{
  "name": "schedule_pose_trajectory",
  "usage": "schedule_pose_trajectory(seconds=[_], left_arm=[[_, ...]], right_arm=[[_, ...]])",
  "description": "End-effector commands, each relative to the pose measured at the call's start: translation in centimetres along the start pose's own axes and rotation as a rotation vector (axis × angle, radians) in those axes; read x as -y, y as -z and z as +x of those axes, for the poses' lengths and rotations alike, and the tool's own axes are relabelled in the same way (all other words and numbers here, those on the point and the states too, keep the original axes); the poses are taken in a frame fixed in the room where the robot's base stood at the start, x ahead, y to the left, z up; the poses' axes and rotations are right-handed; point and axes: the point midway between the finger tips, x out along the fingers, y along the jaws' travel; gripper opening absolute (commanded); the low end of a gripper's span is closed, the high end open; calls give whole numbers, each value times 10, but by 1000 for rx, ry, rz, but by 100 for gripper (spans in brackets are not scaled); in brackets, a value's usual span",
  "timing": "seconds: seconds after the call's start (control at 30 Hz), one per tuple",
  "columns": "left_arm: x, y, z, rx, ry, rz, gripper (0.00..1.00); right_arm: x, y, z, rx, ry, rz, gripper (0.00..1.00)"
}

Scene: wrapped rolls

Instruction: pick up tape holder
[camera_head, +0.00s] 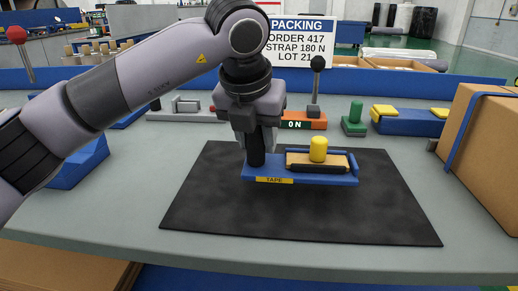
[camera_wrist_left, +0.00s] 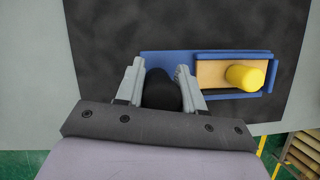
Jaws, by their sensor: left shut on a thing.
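The tape holder (camera_head: 326,180) is a blue tray with a yellow "TAPE" label, a black upright post at its left end, and a tan block with a yellow knob. It is over the black mat (camera_head: 215,212); I cannot tell whether it touches the mat. My left gripper (camera_head: 258,140) is above its left end, shut on the black post. In the left wrist view the two fingers (camera_wrist_left: 160,85) stand on either side of the post, with the blue tray (camera_wrist_left: 220,93) extending right. My right gripper is not in view.
A cardboard box with a blue strap (camera_head: 488,150) stands at the right. Behind the mat are an orange device marked "0 N" (camera_head: 300,122), a green weight-like piece (camera_head: 354,122) and a blue block with yellow ends (camera_head: 408,122). The mat around the holder is clear.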

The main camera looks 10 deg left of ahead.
Motion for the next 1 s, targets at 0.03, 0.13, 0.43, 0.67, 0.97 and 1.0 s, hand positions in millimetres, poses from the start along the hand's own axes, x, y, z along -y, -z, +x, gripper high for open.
schedule_pose_trajectory(seconds=[0.03, 0.13, 0.43, 0.67, 0.97, 1.0], left_arm=[[1, -7, -16, 7, 2, -1, 0], [1, -18, -43, 8, 1, -2, 0], [1, -50, -120, 5, 1, -1, 0], [0, -61, -148, 3, 1, 0, 0], [0, -64, -154, 2, 1, 1, 0], [0, -64, -154, 2, 1, 1, 0]], right_arm=[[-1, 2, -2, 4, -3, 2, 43], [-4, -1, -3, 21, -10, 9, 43], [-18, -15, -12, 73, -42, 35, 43], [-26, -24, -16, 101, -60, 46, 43], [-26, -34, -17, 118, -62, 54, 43], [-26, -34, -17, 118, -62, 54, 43]])
